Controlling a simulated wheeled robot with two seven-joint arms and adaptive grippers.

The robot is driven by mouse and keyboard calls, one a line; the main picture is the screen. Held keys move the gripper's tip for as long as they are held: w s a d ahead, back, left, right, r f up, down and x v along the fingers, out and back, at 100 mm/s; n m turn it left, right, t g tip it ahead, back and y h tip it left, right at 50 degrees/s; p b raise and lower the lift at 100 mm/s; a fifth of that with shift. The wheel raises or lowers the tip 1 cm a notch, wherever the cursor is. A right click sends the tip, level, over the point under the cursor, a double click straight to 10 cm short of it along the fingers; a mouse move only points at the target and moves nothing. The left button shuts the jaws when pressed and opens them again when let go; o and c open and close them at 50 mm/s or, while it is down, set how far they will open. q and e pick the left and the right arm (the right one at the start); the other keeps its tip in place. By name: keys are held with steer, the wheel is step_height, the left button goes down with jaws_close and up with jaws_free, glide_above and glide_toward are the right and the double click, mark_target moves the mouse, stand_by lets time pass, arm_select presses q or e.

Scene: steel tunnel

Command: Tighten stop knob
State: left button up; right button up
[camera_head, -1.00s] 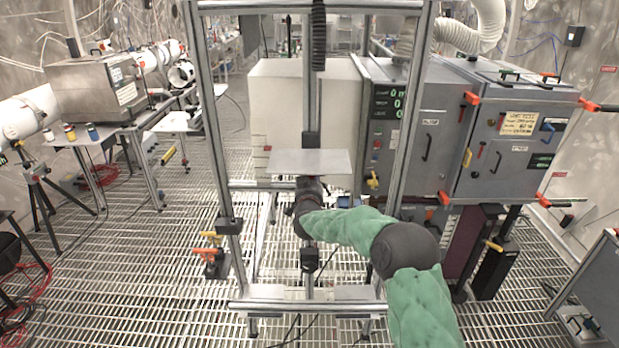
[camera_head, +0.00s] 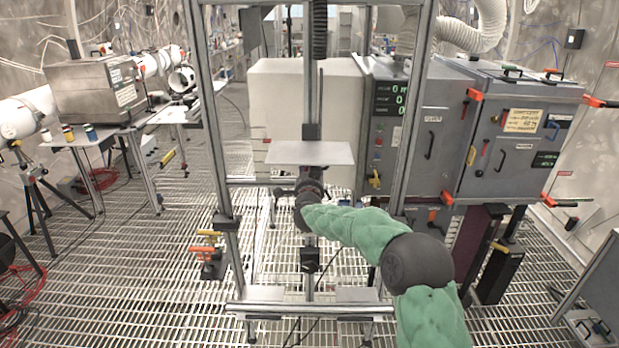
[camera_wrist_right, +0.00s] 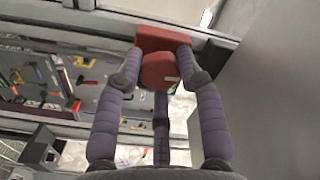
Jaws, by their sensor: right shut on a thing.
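In the right wrist view the red stop knob (camera_wrist_right: 160,72) is round, with a small pale mark, on a red block under a metal bar. My right gripper (camera_wrist_right: 157,58) has its purple padded fingers shut around it, and a third finger comes up from below. In the head view my right gripper (camera_head: 311,180) reaches under the flat grey plate (camera_head: 310,153) on the steel upright, and the knob is hidden there. My left gripper is in none of these views.
The metal frame (camera_head: 222,150) stands around my right arm. A white box (camera_head: 290,100) and grey cabinets (camera_head: 515,135) with orange handles stand behind it. Orange-handled clamps (camera_head: 205,250) sit at its left side.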

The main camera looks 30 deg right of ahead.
steer(key=shift+s+d+m+b, duration=0.1)
steer(key=shift+d+m+b, duration=0.1)
steer(key=shift+m+b, duration=0.55)
steer(key=shift+m, duration=0.25)
steer(key=o, duration=1)
steer(key=shift+c, duration=0.2)
steer(key=shift+o, duration=0.9)
steer(key=shift+s+d, duration=0.1)
steer(key=shift+d, duration=0.05)
steer(key=shift+a, duration=0.2)
steer(key=v, duration=1.1)
steer(key=shift+s+a, duration=0.25)
steer(key=shift+s, duration=0.1)
steer(key=shift+f, duration=0.15)
